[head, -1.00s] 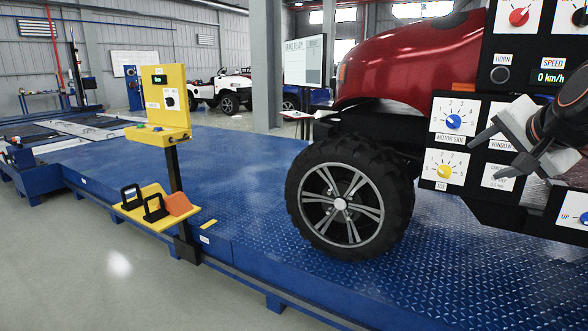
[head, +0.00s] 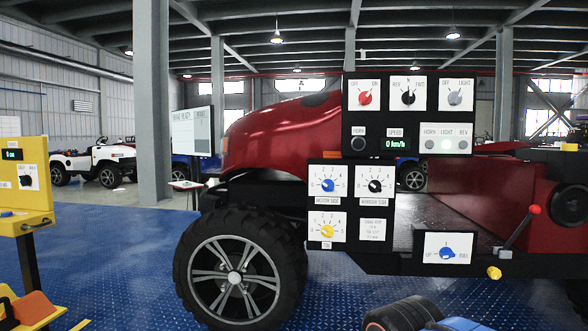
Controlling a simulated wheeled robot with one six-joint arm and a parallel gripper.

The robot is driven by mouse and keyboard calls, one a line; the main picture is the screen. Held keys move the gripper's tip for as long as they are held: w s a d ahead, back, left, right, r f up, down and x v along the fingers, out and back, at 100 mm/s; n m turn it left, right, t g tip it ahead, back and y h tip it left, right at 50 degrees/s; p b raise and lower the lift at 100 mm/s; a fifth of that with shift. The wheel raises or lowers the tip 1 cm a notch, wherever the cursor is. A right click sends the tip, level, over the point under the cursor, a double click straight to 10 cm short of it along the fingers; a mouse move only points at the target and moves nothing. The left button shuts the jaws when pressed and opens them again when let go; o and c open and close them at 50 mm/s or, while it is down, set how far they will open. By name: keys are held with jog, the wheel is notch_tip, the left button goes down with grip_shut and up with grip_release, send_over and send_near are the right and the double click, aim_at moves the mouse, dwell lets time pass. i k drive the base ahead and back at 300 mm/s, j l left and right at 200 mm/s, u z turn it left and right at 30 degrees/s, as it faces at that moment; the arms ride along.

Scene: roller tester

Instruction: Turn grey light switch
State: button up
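The grey light switch (head: 455,97) is a round knob on a white plate marked OFF and LIGHT. It sits at the top right of the black upper control panel (head: 408,142) on the red vehicle. Its exact pointing direction is too small to tell. A white plate below it, labelled HORN, LIGHT and REV, carries small lamps (head: 445,144). My gripper is outside the head view now. Nothing covers the switch.
A red knob (head: 365,97) and a black REV/FWD knob (head: 408,97) are left of the switch. Blue, black and yellow knobs fill a lower panel (head: 350,207). A red-tipped lever (head: 534,210) rises at right. A big wheel (head: 238,272) stands at left.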

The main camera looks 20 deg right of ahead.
aim_at(454, 97)
jog(key=z, duration=1.35)
